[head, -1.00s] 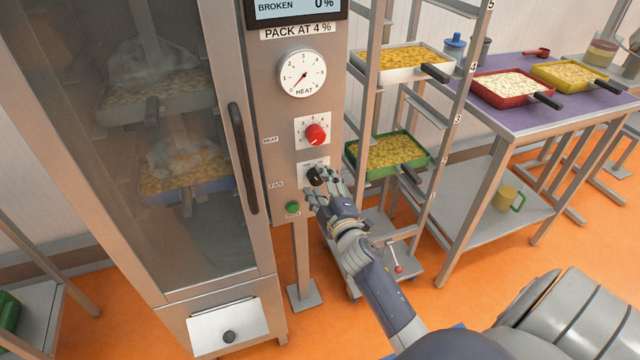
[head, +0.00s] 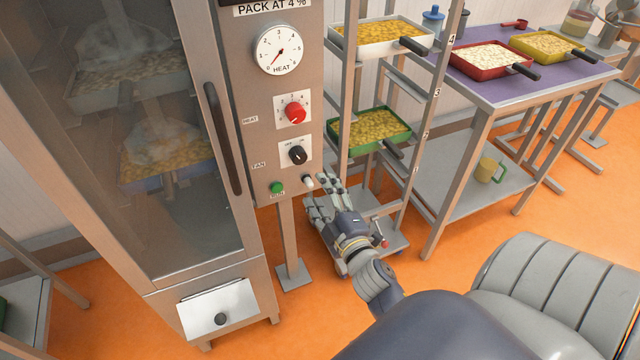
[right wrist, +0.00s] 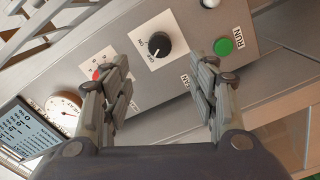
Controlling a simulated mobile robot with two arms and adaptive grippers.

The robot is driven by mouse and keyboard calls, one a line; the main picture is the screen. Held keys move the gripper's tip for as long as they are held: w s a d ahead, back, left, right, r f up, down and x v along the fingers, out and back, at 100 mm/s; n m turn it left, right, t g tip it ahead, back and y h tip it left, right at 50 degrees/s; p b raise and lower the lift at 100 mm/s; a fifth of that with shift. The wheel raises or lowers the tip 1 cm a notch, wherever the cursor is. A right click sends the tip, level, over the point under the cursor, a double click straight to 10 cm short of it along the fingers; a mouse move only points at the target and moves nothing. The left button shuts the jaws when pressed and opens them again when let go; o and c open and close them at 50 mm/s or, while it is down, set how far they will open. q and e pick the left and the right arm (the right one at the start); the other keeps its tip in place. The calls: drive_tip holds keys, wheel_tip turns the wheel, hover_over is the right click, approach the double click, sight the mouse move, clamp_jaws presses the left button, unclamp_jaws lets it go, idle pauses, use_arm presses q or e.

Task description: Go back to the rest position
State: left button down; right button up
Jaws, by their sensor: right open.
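My right gripper (head: 322,192) is open and empty, below and to the right of the black fan knob (head: 297,154) on the machine's control panel. In the right wrist view its fingers (right wrist: 164,88) are spread apart, with the black knob (right wrist: 157,46) seen beyond the gap between them and not touched. The red heat knob (head: 295,112) sits above the fan knob. The green run button (head: 277,188) is at the panel's lower edge, and it also shows in the right wrist view (right wrist: 223,46). My left gripper is not in view.
A glass-doored cabinet (head: 130,130) stands at left with a dark handle (head: 222,138). A rack beside my right arm holds a white tray (head: 380,38) and a green tray (head: 369,129). A purple-topped table (head: 500,92) stands at right. Orange floor is open in front.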

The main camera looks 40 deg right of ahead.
drive_tip(key=shift+f, duration=0.1)
idle(0.3)
drive_tip(key=s+a+f+m+g+y, duration=0.1)
drive_tip(key=s+a+f+g, duration=0.2)
drive_tip(key=f, duration=0.8)
drive_tip(key=s+a+f+m+g+y+p, duration=0.1)
drive_tip(key=s+a+f+m+g, duration=0.2)
drive_tip(key=f, duration=0.8)
drive_tip(key=s+a+f+g+y, duration=0.1)
drive_tip(key=s+a+f+g, duration=0.2)
drive_tip(key=f, duration=0.8)
drive_tip(key=s+f+m+g, duration=0.1)
drive_tip(key=s+f+g, duration=0.1)
drive_tip(key=s+f, duration=0.4)
drive_tip(key=s+a+f+m+g, duration=0.1)
drive_tip(key=s+f+g, duration=0.2)
drive_tip(key=s, duration=1.2)
drive_tip(key=s+a+f+m+g+y, duration=0.1)
drive_tip(key=s+f+g, duration=0.1)
drive_tip(key=s+f, duration=0.6)
drive_tip(key=shift+s+f+m+g+p, duration=0.3)
drive_tip(key=shift+s+m+p, duration=0.1)
drive_tip(key=shift+s, duration=0.75)
drive_tip(key=shift+a, duration=0.1)
